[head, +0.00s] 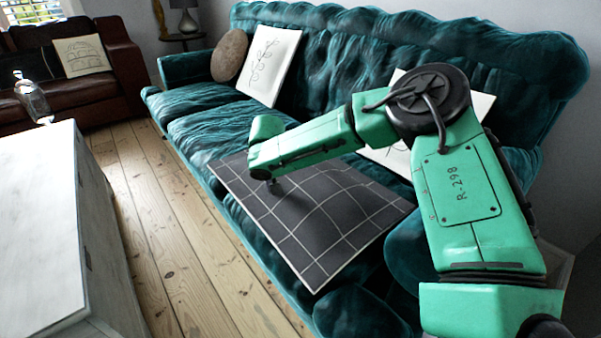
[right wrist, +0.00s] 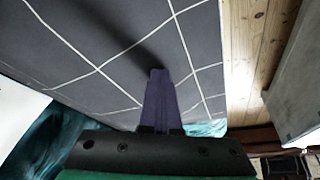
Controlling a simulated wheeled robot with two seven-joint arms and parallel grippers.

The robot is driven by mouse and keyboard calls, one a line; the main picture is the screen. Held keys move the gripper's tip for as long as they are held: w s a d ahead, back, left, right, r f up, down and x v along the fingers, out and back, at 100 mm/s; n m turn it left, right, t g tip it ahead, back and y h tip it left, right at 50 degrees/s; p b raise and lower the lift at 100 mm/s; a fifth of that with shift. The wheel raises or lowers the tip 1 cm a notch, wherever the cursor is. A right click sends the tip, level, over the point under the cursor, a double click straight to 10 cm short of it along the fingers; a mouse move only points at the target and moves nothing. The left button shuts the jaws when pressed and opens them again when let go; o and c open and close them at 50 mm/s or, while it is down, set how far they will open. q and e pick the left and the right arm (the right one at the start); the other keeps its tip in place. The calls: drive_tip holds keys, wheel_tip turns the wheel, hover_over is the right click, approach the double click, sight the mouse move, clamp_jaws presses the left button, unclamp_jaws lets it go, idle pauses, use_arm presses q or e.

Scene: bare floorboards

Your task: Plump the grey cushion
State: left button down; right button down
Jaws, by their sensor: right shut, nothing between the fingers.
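The grey cushion (head: 325,205), dark with a pale grid of lines, lies flat across the seat of the teal sofa (head: 205,118). It fills much of the right wrist view (right wrist: 90,45). My right gripper (head: 272,186) is over the cushion's far left part, pointing down, its fingers mostly hidden by my arm's end. In the right wrist view the purple-grey fingers (right wrist: 158,78) are together and empty, with their tips at or very near the cushion; I cannot tell if they touch. My left gripper is not in view.
A white cushion with a plant drawing (head: 270,65) and a round brown cushion (head: 230,55) lean on the sofa back. Another pale cushion (head: 482,102) is partly behind my arm. A white table (head: 45,220) stands left, with bare floorboards (head: 165,240) between.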

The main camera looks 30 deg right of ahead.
drive_tip(key=shift+f, duration=0.2)
wheel_tip(320, 180, up, 5)
drive_tip(key=p, duration=0.4)
drive_tip(key=shift+d+r+p, duration=0.1)
drive_tip(key=shift+p, duration=0.25)
wheel_tip(320, 180, up, 6)
drive_tip(key=p, duration=0.5)
